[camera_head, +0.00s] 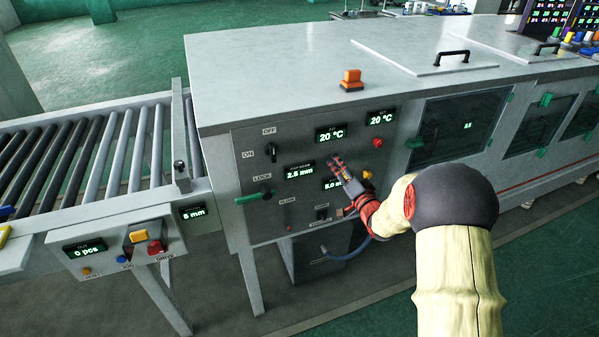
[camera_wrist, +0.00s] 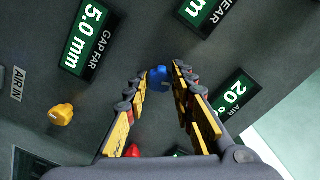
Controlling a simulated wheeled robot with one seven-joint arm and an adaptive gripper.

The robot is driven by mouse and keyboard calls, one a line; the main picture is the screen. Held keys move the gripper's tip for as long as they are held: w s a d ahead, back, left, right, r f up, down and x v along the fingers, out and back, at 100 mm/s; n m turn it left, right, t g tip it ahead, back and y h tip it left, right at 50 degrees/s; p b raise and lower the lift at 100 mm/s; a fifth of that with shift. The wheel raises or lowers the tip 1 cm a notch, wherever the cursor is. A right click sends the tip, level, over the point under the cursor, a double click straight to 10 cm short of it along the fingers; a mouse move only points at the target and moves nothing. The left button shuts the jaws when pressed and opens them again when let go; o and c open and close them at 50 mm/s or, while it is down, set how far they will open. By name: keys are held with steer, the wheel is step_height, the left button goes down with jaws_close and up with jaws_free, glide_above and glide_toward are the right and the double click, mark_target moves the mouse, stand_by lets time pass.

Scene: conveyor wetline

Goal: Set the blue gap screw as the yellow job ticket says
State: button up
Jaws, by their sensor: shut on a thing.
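The blue gap screw (camera_wrist: 159,78) shows in the wrist view between the tips of my gripper (camera_wrist: 158,76), whose fingers touch it on both sides. In the head view my gripper (camera_head: 337,166) is at the grey control panel and hides the screw. The GAP FAR display (camera_wrist: 88,35) reads 5.0 mm; in the head view it is partly covered by my gripper. The other gap display (camera_head: 300,171) reads 2.5 mm. A yellow piece (camera_head: 4,235) at the left edge of the head view is cut off; I cannot tell whether it is the job ticket.
Two displays (camera_head: 331,134) read 20 °C. A yellow knob (camera_wrist: 61,114) and a red part (camera_wrist: 132,151) sit near my fingers. A green lock handle (camera_head: 253,198) is at the panel's left. The roller conveyor (camera_head: 110,145) has a 5 mm display (camera_head: 193,213) and a 0 pcs display (camera_head: 86,249).

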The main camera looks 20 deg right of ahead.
steer(key=shift+f+n+b, duration=0.2)
steer(key=shift+n+b, duration=1.45)
steer(key=shift+n, duration=0.25)
steer(key=shift+n+b, duration=1.9)
steer(key=shift+n, duration=1.3)
steer(key=o, duration=0.8)
steer(key=shift+r, duration=0.1)
